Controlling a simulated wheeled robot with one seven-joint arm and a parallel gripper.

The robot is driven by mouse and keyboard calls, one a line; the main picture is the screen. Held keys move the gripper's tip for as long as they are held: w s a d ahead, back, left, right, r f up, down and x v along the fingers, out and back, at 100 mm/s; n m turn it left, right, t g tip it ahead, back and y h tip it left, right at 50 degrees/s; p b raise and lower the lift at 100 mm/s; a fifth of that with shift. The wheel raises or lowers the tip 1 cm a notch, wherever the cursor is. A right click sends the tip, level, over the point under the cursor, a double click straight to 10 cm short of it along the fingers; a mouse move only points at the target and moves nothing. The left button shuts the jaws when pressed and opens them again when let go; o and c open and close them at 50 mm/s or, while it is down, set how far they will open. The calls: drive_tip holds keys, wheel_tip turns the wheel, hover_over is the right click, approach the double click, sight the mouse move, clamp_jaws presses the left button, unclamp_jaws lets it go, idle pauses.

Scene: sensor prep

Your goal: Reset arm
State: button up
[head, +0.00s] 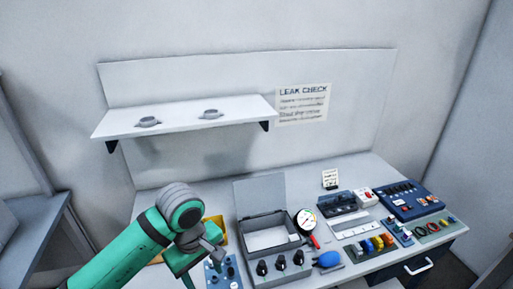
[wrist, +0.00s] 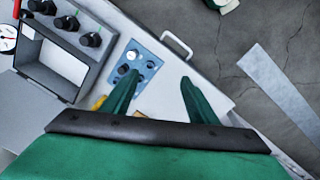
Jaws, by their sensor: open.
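My arm reaches in from the lower left of the head view, green with a grey wrist joint. My gripper points down over the front left of the bench, and its fingers are mostly hidden in the head view. In the wrist view my gripper (wrist: 160,95) shows two green fingers spread apart with nothing between them.
An open grey case (head: 268,239) with black knobs stands right of my arm, next to a gauge (head: 306,221) and a blue bulb (head: 329,259). A yellow bin (head: 216,230) is partly behind my wrist. A shelf (head: 185,117) with two small grey items hangs above.

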drive_tip(key=w+d+r+m+t+h, duration=0.15)
drive_tip(key=w+d+t+h, duration=0.25)
drive_tip(key=d, duration=0.6)
drive_tip(key=w+d+r+t+h, duration=0.2)
drive_tip(key=w+d+t+h, duration=0.15)
drive_tip(key=d, duration=0.65)
drive_tip(key=w+d+r+t+h, duration=0.2)
drive_tip(key=w+d+t+h, duration=0.15)
drive_tip(key=d, duration=0.65)
drive_tip(key=s+a+f+n+t+y, duration=0.1)
drive_tip(key=s+a+f+t+y, duration=0.3)
drive_tip(key=s+f, duration=0.5)
drive_tip(key=s+a+f+n+t+y, duration=0.1)
drive_tip(key=s+a+f+n+y, duration=0.1)
drive_tip(key=s+a+f+y, duration=0.55)
drive_tip(key=s+a+f+m, duration=0.1)
drive_tip(key=s+m, duration=0.2)
drive_tip(key=s, duration=0.4)
drive_tip(key=s+a+f+m, duration=0.1)
drive_tip(key=s+m, duration=0.3)
drive_tip(key=s, duration=0.4)
drive_tip(key=s+a+f+m+g, duration=0.1)
drive_tip(key=s+a+m, duration=0.2)
drive_tip(key=s, duration=0.5)
drive_tip(key=shift+a+f, duration=0.15)
drive_tip(key=shift+a, duration=0.1)
drive_tip(key=shift+s, duration=0.15)
